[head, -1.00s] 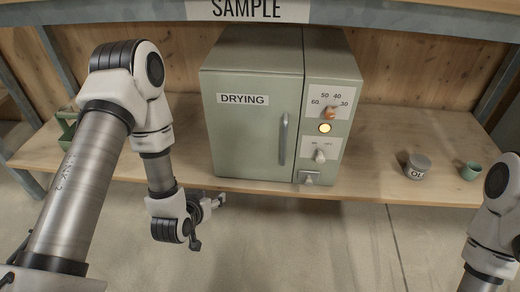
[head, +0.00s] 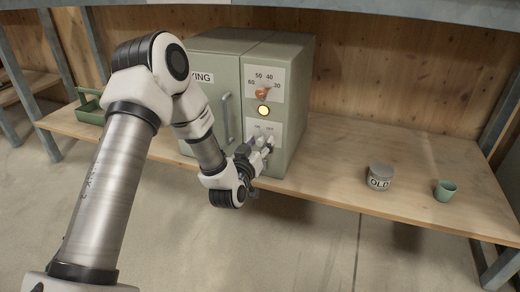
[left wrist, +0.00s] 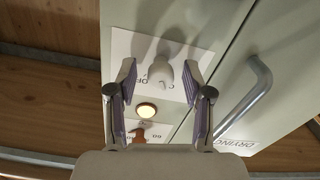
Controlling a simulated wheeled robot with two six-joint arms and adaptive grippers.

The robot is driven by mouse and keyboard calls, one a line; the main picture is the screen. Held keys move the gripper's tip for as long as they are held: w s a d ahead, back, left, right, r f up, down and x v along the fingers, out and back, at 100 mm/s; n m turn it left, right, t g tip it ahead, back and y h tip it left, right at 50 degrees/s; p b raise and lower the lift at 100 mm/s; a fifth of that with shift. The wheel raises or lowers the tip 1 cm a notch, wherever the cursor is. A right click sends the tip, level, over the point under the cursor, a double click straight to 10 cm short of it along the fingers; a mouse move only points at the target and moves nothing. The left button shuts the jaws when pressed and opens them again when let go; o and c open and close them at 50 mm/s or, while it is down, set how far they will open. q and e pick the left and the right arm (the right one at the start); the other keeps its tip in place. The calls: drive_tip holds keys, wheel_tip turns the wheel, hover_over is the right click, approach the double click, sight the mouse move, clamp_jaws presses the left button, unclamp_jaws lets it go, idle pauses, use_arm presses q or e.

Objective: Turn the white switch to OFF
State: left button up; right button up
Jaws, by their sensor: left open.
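The white switch (left wrist: 162,73) sits on a white label plate on the front of the green drying cabinet (head: 289,130). In the left wrist view it stands between the two fingers of my open left gripper (left wrist: 159,80), with a gap visible on each side. Its label is partly covered, so I cannot tell its setting. In the head view my left gripper (head: 260,148) is at the lower control panel and mostly hides the switch. The round lamp (head: 264,110) above the switch glows yellow. My right gripper is out of view.
An orange-brown dial (head: 263,93) is above the lamp. The cabinet's door handle (head: 227,118) is left of the controls. A grey tin marked OLD (head: 380,178) and a green cup (head: 445,190) stand on the bench at right. A green carrier (head: 90,106) is at far left.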

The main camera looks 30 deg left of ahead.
use_arm(q)
drive_tip(key=shift+w, duration=0.2)
drive_tip(key=shift+a, duration=0.1)
clamp_jaws()
drive_tip(key=shift+r, duration=0.1)
drive_tip(key=shift+r+m+p, duration=0.1)
drive_tip(key=shift+m+p, duration=0.3)
drive_tip(key=shift+p, duration=0.3)
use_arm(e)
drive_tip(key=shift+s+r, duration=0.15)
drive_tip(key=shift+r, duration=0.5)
use_arm(q)
drive_tip(key=m+p, duration=0.8)
drive_tip(key=p, duration=0.4)
drive_tip(key=shift+r+m, duration=0.15)
drive_tip(key=shift+m, duration=0.25)
drive_tip(key=shift+f+m+p, duration=0.3)
drive_tip(key=shift+m+p, duration=1)
drive_tip(key=shift+p, duration=0.4)
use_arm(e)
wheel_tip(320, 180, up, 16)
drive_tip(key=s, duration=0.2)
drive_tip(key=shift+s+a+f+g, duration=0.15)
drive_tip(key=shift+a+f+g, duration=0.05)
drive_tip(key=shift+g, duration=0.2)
